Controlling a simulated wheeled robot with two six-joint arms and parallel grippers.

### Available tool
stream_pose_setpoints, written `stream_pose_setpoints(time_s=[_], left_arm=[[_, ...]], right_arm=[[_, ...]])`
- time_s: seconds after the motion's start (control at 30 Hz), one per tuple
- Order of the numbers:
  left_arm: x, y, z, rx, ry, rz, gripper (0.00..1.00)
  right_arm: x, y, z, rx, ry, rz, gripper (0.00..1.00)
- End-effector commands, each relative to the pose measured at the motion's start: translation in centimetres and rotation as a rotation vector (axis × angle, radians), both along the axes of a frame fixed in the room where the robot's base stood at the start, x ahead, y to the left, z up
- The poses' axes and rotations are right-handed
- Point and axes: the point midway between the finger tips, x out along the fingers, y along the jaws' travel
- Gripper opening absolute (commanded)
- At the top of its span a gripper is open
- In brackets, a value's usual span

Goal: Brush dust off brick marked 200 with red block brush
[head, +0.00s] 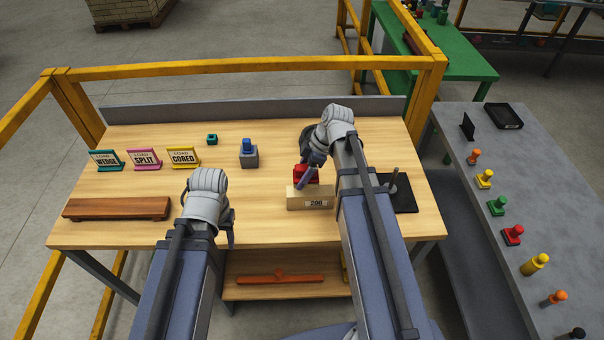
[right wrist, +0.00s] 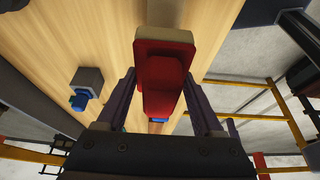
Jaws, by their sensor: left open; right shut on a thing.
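The pale tan brick marked 200 (head: 310,200) stands on the wooden table, its label facing me. The red block brush (head: 305,173) is at the brick's top rear edge; I cannot tell whether they touch. My right gripper (head: 311,174) is shut on the brush, partly hiding it. In the right wrist view the red brush (right wrist: 160,90) sits between the fingers, with a cream part at its far end. No dust can be made out on the brick. My left gripper (head: 231,229) is open and empty above the table's front, left of the brick.
A brown wooden board (head: 117,208) lies at the table's left. Wedge, split and cored signs (head: 144,159) stand behind it. A grey block with a blue knob (head: 249,156) and a small teal block (head: 212,139) are mid-table. A black tray (head: 403,198) lies right of the brick.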

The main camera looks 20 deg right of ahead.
Motion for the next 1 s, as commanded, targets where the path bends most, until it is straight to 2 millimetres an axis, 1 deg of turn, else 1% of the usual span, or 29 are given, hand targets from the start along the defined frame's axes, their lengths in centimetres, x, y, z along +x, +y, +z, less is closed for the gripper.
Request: stream_pose_setpoints(time_s=[0.03,0.1,0.47,0.57,0.83,1.0], left_arm=[[0.0,0.0,1.0,0.0,0.0,0.0,0.5],[0.0,0.0,1.4,0.0,0.0,-0.001,0.5],[0.0,0.0,1.4,0.0,0.0,-0.001,0.5],[0.0,0.0,1.8,0.0,0.0,-0.001,0.5],[0.0,0.0,4.2,0.0,0.0,-0.001,0.5],[0.0,0.0,4.4,0.0,0.0,0.0,0.5]], right_arm=[[0.0,0.0,1.0,0.0,0.0,0.0,0.24],[0.0,0.0,1.4,0.0,0.0,0.0,0.24],[0.0,0.0,1.4,0.001,0.0,0.0,0.24],[0.0,0.0,1.8,0.001,0.0,0.0,0.24],[0.0,0.0,4.2,0.001,0.0,0.0,0.24],[0.0,0.0,4.4,0.001,0.0,0.0,0.24]])
